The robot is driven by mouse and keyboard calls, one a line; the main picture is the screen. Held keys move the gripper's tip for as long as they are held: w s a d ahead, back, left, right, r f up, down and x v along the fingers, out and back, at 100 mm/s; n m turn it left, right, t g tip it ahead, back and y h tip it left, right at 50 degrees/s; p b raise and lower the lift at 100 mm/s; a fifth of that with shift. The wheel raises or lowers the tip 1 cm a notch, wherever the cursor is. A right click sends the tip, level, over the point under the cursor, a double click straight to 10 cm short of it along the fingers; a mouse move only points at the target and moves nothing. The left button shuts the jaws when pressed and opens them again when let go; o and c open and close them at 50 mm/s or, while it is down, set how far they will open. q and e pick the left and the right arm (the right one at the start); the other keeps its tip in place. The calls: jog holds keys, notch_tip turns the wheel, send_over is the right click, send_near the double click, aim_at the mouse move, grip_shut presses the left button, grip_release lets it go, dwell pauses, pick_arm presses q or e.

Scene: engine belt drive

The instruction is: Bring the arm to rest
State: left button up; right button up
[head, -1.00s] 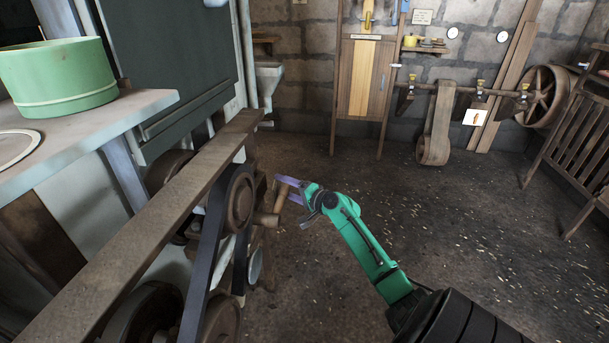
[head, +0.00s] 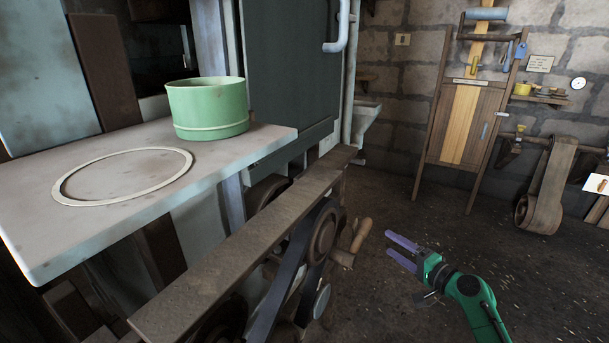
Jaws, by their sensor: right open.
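My right arm is green, and its gripper (head: 402,252) has purple fingers. The gripper is open and empty, a little to the right of the wooden handle (head: 353,245) on the belt drive and apart from it in the picture. The belt drive has a dark belt (head: 277,305) and a rusty pulley (head: 324,236), below a long wooden beam (head: 235,250). My left gripper is not in view.
A pale table (head: 110,225) at the left holds a green round tub (head: 208,108) and a flat ring (head: 75,200). A wooden tool stand (head: 467,125) is by the stone wall. The floor (head: 400,205) between is clear.

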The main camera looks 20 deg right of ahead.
jog(key=s+a+f+n+g, duration=0.3)
jog(key=s+a+f+g, duration=0.15)
jog(key=f, duration=0.65)
jog(key=s+a+f+n+g, duration=0.3)
jog(key=s+a+f, duration=0.2)
jog(key=f, duration=0.6)
jog(key=s+a+f+n+g, duration=0.3)
jog(key=s+a+f+g, duration=0.15)
jog(key=f, duration=0.75)
jog(key=s+a+f+n+g, duration=0.3)
jog(key=s+a+f+n, duration=0.4)
jog(key=s+a, duration=0.15)
pick_arm(q)
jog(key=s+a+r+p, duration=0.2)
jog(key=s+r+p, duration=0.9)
jog(key=p, duration=1)
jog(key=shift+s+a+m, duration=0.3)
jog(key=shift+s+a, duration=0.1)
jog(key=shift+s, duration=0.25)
pick_arm(e)
jog(key=s+d+r+n+h, duration=0.1)
jog(key=s+d+r, duration=0.1)
jog(key=s+r, duration=0.9)
jog(key=shift+s+r+g, duration=0.2)
jog(key=shift+s+g, duration=0.1)
jog(key=shift+s, duration=0.7)
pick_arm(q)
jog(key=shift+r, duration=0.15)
pick_arm(e)
jog(key=shift+d, duration=0.1)
